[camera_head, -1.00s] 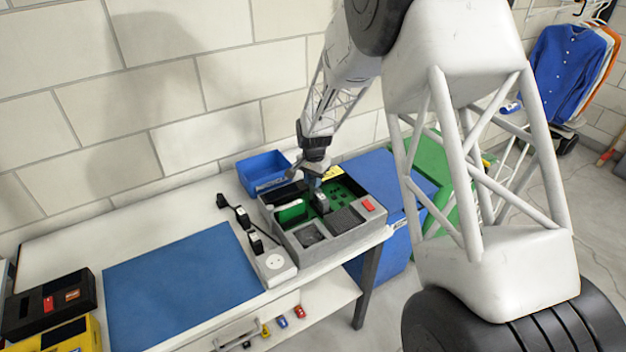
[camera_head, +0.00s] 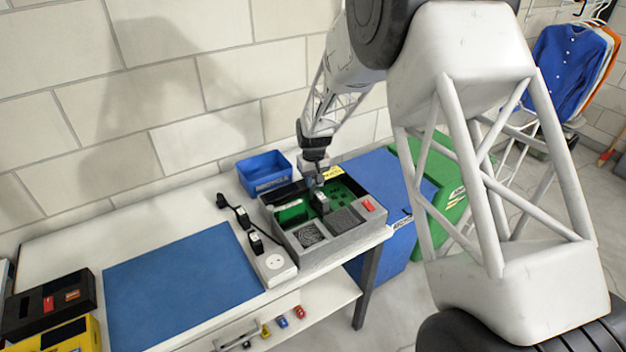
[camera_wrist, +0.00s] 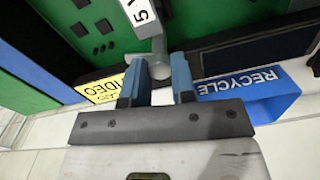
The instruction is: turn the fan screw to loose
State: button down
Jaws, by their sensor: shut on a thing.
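The grey toolbox-like case (camera_head: 330,246) with a green board inside stands at the right end of the white table. My gripper (camera_head: 317,183) points down into it near its back wall. In the wrist view my gripper's blue fingers (camera_wrist: 160,80) are closed around a small grey round piece (camera_wrist: 159,62), seemingly the fan screw. It joins a light grey part (camera_wrist: 150,30) bearing a white "5 V" label. In the head view a grey block (camera_head: 321,202) stands upright on the board beside my gripper. The screw itself is too small to make out there.
A blue recycle bin (camera_head: 263,171) stands just behind the case, close to my gripper. A power strip (camera_head: 274,267) with black plugs lies left of it. A blue mat (camera_head: 185,280) covers the table's middle. A blue bin stands at the right.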

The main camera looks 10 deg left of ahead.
aim_at(313, 181)
jog(key=shift+n, duration=1.7)
jog(key=c, duration=0.9)
grip_release()
jog(key=shift+c, duration=0.2)
jog(key=shift+r, duration=0.1)
jog(key=shift+r, duration=3.85)
